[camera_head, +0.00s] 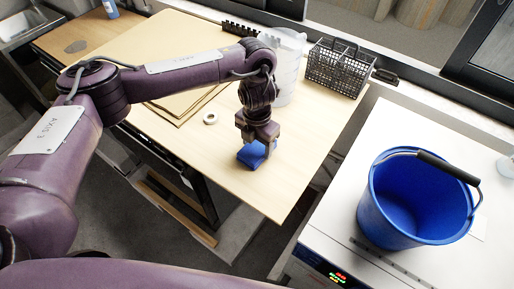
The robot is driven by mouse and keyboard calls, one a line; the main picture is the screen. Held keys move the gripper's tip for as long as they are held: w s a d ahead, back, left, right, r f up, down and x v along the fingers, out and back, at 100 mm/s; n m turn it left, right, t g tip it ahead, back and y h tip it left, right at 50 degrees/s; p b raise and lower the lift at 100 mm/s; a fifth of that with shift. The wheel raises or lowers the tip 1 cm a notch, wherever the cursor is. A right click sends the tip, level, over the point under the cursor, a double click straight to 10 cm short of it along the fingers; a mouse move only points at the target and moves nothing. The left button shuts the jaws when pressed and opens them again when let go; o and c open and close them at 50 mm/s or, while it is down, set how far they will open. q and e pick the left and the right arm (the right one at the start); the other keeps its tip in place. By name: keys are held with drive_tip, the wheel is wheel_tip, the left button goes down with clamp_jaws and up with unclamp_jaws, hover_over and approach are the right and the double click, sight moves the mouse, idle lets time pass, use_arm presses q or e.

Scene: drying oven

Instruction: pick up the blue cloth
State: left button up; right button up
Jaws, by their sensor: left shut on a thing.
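The blue cloth (251,154) is a small blue bundle at the front part of the wooden table (283,190). My left gripper (257,143) points down and is shut on the cloth. The fingers and the far side of the cloth are partly hidden by the gripper body. I cannot tell whether the cloth rests on the table or is slightly above it. My right gripper is not in view.
A blue bucket (378,213) with a black handle stands on a white appliance at the right. A dark wire basket (338,68) and a whitish translucent container (287,62) stand behind my gripper. A white ring (210,118) lies left of it.

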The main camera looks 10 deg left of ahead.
sight(257, 147)
use_arm(q)
wheel_tip(257, 147, up, 20)
idle(0.6)
drive_tip(key=o, duration=0.3)
drive_tip(key=shift+c, duration=1)
